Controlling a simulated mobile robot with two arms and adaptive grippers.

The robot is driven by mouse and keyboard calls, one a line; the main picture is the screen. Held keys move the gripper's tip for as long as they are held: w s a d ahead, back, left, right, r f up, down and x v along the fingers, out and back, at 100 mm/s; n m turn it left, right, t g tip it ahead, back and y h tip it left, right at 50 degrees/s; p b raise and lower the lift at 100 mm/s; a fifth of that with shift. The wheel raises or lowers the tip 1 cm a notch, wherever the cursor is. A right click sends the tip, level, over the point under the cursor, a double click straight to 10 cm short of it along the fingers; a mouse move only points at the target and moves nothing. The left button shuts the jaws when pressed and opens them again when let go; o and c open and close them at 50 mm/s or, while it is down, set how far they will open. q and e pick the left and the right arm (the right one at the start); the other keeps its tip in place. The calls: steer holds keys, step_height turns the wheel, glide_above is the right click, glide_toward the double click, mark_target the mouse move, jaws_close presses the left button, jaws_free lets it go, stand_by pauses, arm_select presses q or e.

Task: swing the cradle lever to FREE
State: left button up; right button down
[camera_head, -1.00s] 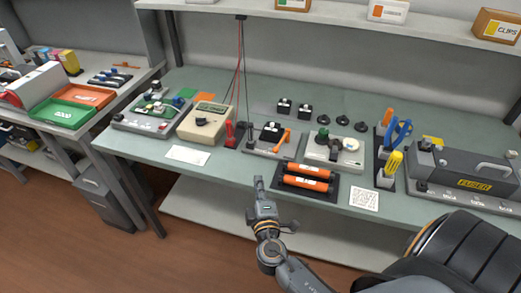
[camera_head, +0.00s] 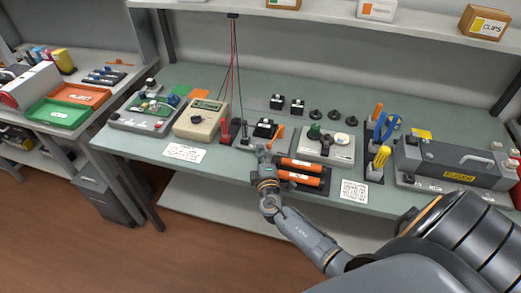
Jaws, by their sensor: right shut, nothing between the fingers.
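The cradle is a grey plate (camera_head: 248,141) on the bench, carrying a black block (camera_head: 265,128). Its orange lever (camera_head: 277,137) stands at the block's right side, slanting up to the right. Any FREE marking is too small to read. My right gripper (camera_head: 259,149) is shut and empty at the cradle's front edge, just below and left of the lever. I cannot tell whether its tips touch the cradle. The gripper hides part of the cradle's front. My left gripper is out of view.
Two orange cartridges (camera_head: 299,164) lie on a dark tray right of my gripper. A beige meter (camera_head: 201,120) and red-handled probes (camera_head: 226,130) stand left of the cradle. A light grey fixture (camera_head: 328,146) stands to the right. The bench front around a white card (camera_head: 186,152) is mostly clear.

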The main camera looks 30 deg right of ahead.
steer(key=shift+f, duration=0.1)
steer(key=shift+s+d+f+n+y+b, duration=0.2)
steer(key=shift+s+d+n+y+b, duration=0.15)
steer(key=shift+b, duration=0.6)
steer(key=shift+s+t+y+b, duration=0.25)
steer(key=shift+s+t+b, duration=0.05)
steer(key=shift+b, duration=0.1)
steer(key=shift+s+d+r, duration=0.2)
steer(key=shift+s+d, duration=0.1)
steer(key=shift+s, duration=0.05)
steer(key=shift+a+r, duration=0.1)
steer(key=shift+w, duration=0.1)
